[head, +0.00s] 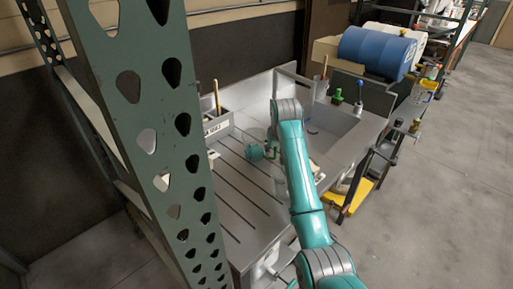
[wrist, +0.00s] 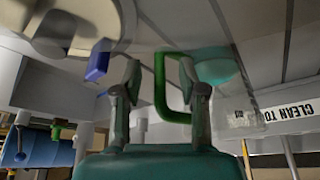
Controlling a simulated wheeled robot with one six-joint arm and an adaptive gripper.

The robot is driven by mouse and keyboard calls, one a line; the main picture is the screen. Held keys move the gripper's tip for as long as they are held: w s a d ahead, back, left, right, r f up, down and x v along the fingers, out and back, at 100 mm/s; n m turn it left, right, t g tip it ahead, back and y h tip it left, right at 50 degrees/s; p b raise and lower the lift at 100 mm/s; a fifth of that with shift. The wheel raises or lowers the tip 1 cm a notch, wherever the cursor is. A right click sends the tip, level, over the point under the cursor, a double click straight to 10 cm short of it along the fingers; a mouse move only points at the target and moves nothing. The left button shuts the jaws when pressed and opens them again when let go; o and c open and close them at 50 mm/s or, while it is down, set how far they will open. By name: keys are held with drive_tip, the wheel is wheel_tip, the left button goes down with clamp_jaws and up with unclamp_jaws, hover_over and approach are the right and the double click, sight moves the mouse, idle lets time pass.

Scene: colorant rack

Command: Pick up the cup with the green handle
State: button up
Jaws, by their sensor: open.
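The green handle (wrist: 160,82) of a cup is a squared loop that shows between the two fingers of my gripper (wrist: 160,70) in the wrist view. The fingers are open, one on each side of the handle's near bar; I cannot tell whether they touch it. A teal rounded shape (wrist: 215,70) and a clear glassy form lie just right of the handle. Where the handle joins the cup's body is partly hidden by the right finger. In the head view a small green part (head: 271,151) shows beside my arm, which hides most of the gripper.
A pale cup with a blue handle (wrist: 97,62) is close at the upper left of the wrist view. The grey slotted sink counter (head: 235,205) carries a labelled box (head: 215,127) behind. A perforated green rack post (head: 165,130) stands in front at left. A blue barrel (head: 375,50) is at back right.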

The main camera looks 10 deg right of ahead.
drive_tip(key=shift+f, duration=0.1)
clamp_jaws()
drive_tip(key=shift+r, duration=0.2)
idle(0.3)
